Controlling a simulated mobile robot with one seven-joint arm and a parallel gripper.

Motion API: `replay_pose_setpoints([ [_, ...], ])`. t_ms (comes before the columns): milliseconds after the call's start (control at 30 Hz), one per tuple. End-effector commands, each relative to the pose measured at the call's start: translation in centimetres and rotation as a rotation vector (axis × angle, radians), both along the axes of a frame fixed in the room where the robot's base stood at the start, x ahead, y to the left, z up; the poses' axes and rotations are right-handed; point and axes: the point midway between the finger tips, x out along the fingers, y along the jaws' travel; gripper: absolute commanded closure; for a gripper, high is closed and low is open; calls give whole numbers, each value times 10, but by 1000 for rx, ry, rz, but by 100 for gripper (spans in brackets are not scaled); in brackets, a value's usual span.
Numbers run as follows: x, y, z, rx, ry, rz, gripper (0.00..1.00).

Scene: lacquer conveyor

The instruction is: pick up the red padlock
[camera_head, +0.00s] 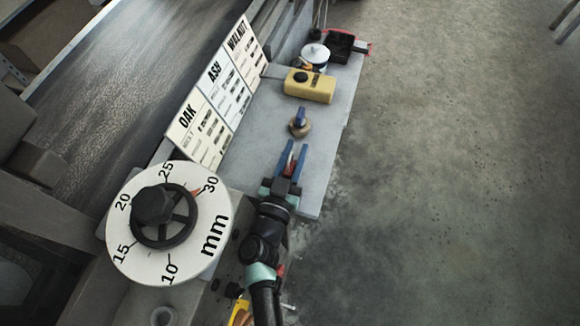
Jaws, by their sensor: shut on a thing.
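My gripper (296,146) points away over the near end of the grey shelf (265,135), its two blue fingers close together. A small red thing (291,164), seemingly the red padlock, shows between the fingers, and the gripper is shut on it. The fingers hide most of it, so its shape and shackle cannot be made out. I cannot tell whether it touches the shelf or is lifted.
Just beyond the fingers stands a brown object with a blue top (299,122). Farther along are a yellow block (310,86), a white tub (314,55) and a black tray (339,46). Wood-name cards (212,85) and a large mm dial (212,240) flank the left. Open floor lies right.

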Motion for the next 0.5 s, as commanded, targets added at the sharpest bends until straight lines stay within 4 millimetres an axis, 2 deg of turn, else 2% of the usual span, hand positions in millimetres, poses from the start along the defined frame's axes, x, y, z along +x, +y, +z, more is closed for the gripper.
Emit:
replay_pose_setpoints([
  [367, 0, 0, 2, -1, -2, 0, 100],
  [500, 0, 0, 11, 0, -2, -1, 100],
])
